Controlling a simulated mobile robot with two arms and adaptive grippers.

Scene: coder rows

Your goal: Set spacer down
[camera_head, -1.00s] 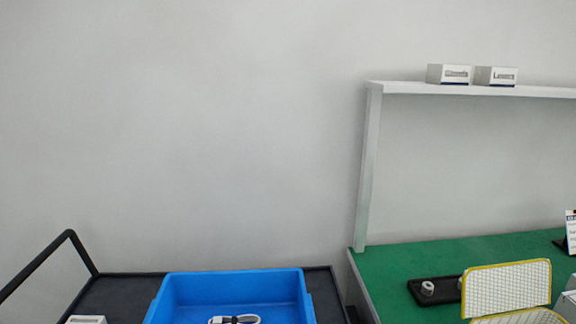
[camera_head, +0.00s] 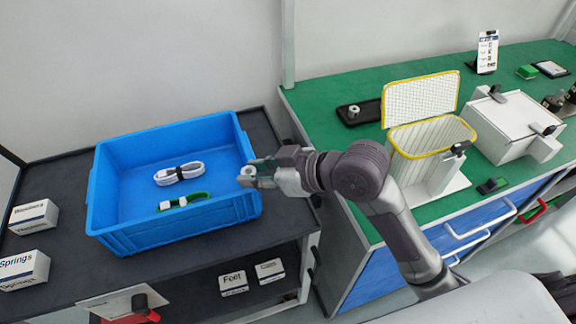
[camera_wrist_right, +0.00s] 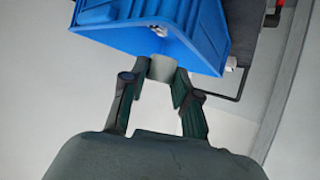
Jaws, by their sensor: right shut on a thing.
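My right gripper (camera_head: 258,172) is shut on the spacer (camera_head: 246,171), a small pale cylinder with a hole in its end. The gripper holds it at the right wall of the blue bin (camera_head: 120,244), apparently above the rim; the exact height is hard to tell. In the right wrist view the spacer (camera_wrist_right: 161,68) sits between the fingertips of the gripper (camera_wrist_right: 160,88), with the blue bin (camera_wrist_right: 190,25) beyond it. A similar pale ring-shaped part (camera_head: 353,112) stands in a black tray (camera_head: 370,113) on the green bench. My left gripper is not in view.
The bin holds a white cable bundle (camera_head: 180,173) and a green item with white ends (camera_head: 184,201). White labelled boxes (camera_head: 33,216) stand left of it. On the green bench (camera_head: 320,95) are a yellow-rimmed mesh basket (camera_head: 432,137) and a white box (camera_head: 515,130).

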